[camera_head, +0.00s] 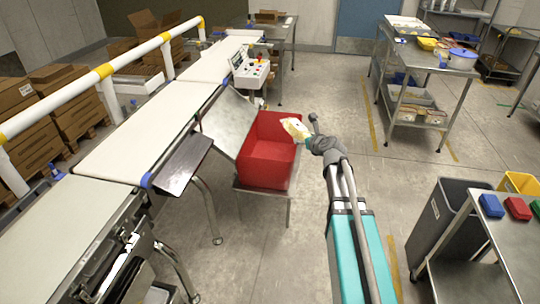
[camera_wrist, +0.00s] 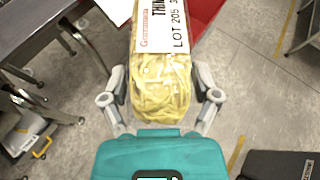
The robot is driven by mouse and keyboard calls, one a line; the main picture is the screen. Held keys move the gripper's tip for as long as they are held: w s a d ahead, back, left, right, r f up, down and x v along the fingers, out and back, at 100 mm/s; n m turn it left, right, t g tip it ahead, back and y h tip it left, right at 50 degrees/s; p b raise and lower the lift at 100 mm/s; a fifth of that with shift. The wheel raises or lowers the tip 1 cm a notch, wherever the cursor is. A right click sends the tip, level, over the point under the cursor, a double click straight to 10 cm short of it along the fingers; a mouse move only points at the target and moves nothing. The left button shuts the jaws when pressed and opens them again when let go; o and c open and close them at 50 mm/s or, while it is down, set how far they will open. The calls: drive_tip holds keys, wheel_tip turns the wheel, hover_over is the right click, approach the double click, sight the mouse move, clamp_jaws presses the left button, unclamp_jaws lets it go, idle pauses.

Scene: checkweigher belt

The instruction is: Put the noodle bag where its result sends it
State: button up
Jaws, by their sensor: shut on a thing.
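The noodle bag (camera_wrist: 160,85) is clear with yellow noodles and a white label reading "LOT 205" in part; its far end runs out of the wrist view. My gripper (camera_wrist: 162,90) is shut on it, with one finger on each side. In the head view the noodle bag (camera_head: 296,129) is held at the right rim of the red bin (camera_head: 268,165), partly in front of it. I cannot tell how high it is above the rim. The checkweigher belt (camera_head: 150,130) runs diagonally on the left, and its control box (camera_head: 250,70) has a small display too small to read.
A sloped metal chute (camera_head: 229,122) joins the belt to the red bin. A dark plate (camera_head: 183,163) sticks out from the belt side. A grey bin (camera_head: 440,220) and a metal table (camera_head: 510,240) stand at the right. Floor is clear between the red bin and the right-hand tables.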

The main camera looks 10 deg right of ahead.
drive_tip(key=shift+r+p, duration=0.75)
drive_tip(key=shift+r, duration=0.1)
drive_tip(key=shift+f, duration=0.1)
